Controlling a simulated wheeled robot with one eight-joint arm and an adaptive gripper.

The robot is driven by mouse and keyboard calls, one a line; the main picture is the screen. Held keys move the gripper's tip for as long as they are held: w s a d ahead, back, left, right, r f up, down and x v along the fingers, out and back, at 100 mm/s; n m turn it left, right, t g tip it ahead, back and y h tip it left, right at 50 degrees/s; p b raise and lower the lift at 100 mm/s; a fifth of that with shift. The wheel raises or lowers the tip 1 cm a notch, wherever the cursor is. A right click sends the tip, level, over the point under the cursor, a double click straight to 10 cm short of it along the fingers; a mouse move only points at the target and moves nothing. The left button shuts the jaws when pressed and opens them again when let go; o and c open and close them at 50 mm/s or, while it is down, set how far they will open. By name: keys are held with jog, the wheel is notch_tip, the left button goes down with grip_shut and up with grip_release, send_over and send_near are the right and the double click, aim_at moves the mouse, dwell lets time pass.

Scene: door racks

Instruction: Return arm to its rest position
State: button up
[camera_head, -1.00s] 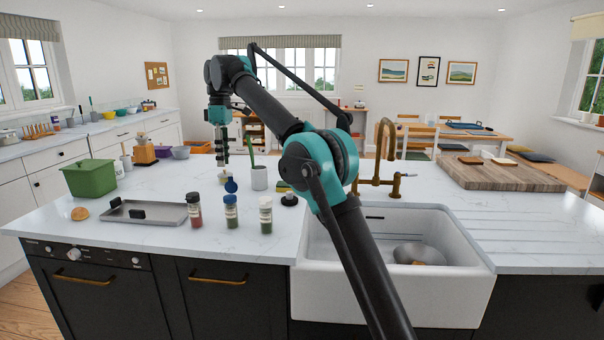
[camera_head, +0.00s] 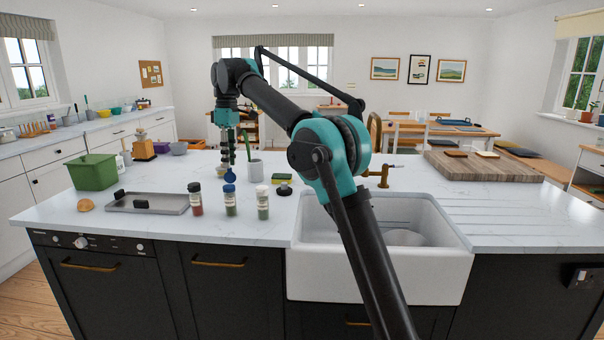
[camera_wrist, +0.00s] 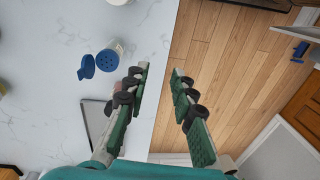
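My arm reaches over the counter (camera_head: 330,215) in the head view, its elbow bent in front of the sink. My gripper (camera_head: 232,158) points down at the arm's far end, behind the spice jars. In the wrist view its two green-padded fingers (camera_wrist: 160,72) stand apart, with only wooden floor and the counter edge seen between them. It is open and empty. A jar with a blue top (camera_wrist: 110,56) stands left of the fingers in that view. Three jars stand in a row on the counter: one red (camera_head: 195,200) and two green (camera_head: 230,202) (camera_head: 263,203).
A grey tray (camera_head: 175,204), a green bin (camera_head: 92,172) and a bun (camera_head: 85,205) are at left. The white sink (camera_head: 380,275), brass tap (camera_head: 380,177) and wooden board (camera_head: 485,168) are at right.

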jog(key=s+d+f+m+t, duration=0.1)
jog(key=s+d+f+m, duration=0.25)
jog(key=d+f, duration=0.65)
jog(key=s+d+f+m+t, duration=0.2)
jog(key=d+f+m, duration=0.25)
jog(key=d, duration=1.05)
jog(key=s+d+f+m+t, duration=0.1)
jog(key=s+d+f+m, duration=0.3)
jog(key=s+d+f, duration=0.4)
jog(key=s+d+f+m+t, duration=0.1)
jog(key=s+d+f+m, duration=0.3)
jog(key=s+d+f, duration=0.5)
jog(key=s+f, duration=0.3)
jog(key=s, duration=0.4)
jog(key=shift+s+m, duration=0.3)
jog(key=shift+s, duration=0.1)
